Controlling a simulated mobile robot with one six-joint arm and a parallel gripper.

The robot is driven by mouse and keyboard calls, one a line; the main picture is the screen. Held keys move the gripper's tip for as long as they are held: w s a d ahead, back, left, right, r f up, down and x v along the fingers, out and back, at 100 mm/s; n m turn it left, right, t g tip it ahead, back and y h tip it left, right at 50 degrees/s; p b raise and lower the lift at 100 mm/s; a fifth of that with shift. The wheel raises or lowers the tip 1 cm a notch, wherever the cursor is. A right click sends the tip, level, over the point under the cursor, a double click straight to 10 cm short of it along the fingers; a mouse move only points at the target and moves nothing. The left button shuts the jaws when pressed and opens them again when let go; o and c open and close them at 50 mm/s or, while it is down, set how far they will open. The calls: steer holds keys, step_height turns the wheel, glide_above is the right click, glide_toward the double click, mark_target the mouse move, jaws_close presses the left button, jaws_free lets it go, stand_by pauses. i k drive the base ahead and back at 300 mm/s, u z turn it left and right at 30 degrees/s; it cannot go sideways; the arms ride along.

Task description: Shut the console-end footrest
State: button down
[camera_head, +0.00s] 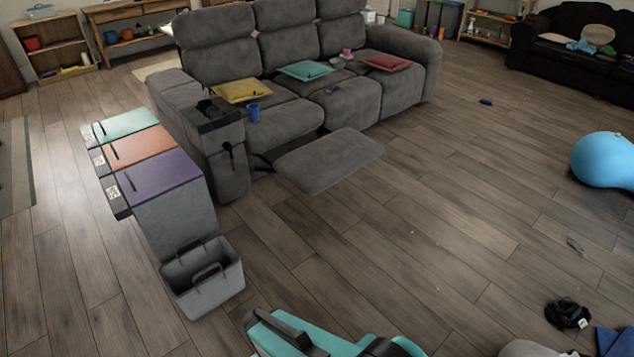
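The grey reclining sofa (283,49) stands at the back centre. Its console (220,139), with a dark top, is at the near left end. The footrest (331,159) beside the console is open: its grey padded panel sticks out over the floor in front of the console-end seat. A dark bracket shows between the panel's left corner and the sofa. The other seat fronts look closed. Teal and dark parts at the bottom edge look like my arm; I cannot make out gripper fingertips, and nothing of mine touches the footrest.
Storage boxes with teal, orange and purple lids (160,178) and an open grey bin (203,278) stand left of the footrest. The floor before and right of the footrest is clear. A blue ball (602,160), a dark cap (568,314) and small items lie at right.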

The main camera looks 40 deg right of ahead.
mark_target(312, 168)
steer(key=z, duration=0.3)
steer(key=i, duration=1)
steer(key=u, duration=0.3)
